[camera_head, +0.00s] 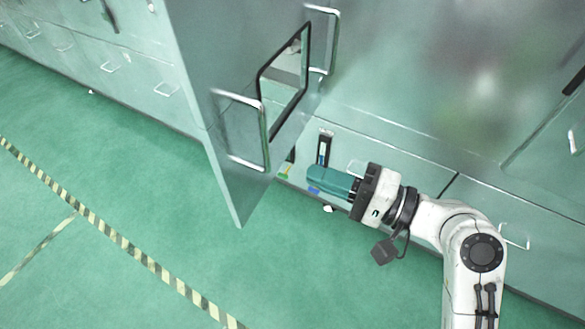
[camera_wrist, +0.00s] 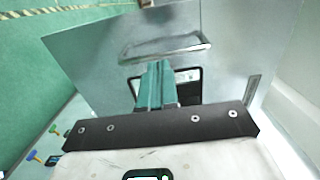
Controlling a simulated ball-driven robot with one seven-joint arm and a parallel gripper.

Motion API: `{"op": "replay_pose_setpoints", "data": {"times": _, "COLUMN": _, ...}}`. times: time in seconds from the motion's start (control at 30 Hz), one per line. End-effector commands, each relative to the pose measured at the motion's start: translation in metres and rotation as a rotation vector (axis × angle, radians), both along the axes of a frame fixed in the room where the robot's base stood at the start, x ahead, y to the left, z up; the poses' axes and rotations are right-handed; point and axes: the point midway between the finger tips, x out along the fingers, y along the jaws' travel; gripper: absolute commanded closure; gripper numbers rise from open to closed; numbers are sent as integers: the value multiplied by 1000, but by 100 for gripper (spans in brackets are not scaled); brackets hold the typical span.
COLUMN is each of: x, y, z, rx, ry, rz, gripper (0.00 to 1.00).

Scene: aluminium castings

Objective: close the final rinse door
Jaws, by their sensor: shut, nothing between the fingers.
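The door (camera_head: 195,80) is a grey metal panel that stands open, sticking out from the cabinet front over the green floor. It has a black-framed window (camera_head: 286,78) and a bar handle (camera_head: 243,130); a second bar handle (camera_head: 330,40) shows beyond the window. My gripper (camera_head: 316,180), with teal fingers, is shut and empty, low and to the right of the door. In the wrist view the shut fingers (camera_wrist: 157,75) point toward the door panel (camera_wrist: 90,50), in front of its window and below a handle (camera_wrist: 165,48). Whether they touch it I cannot tell.
Metal cabinet fronts (camera_head: 430,80) with handles line the back and right. Small coloured items, blurred, lie by the cabinet base near my gripper. The green floor (camera_head: 90,160) at left is clear, with a yellow-black striped line (camera_head: 130,250) on it.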

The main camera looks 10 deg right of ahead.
Motion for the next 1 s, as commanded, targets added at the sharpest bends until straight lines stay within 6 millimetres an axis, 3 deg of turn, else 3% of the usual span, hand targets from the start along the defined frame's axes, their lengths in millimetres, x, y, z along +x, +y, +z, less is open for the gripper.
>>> {"op": "replay_pose_setpoints", "data": {"times": 0.6, "x": 59, "y": 92, "z": 2, "rx": -4, "ry": 0, "rz": 4, "gripper": 100}}
{"op": "replay_pose_setpoints", "data": {"times": 1.0, "x": 73, "y": 113, "z": -1, "rx": -6, "ry": 0, "rz": 1, "gripper": 100}}
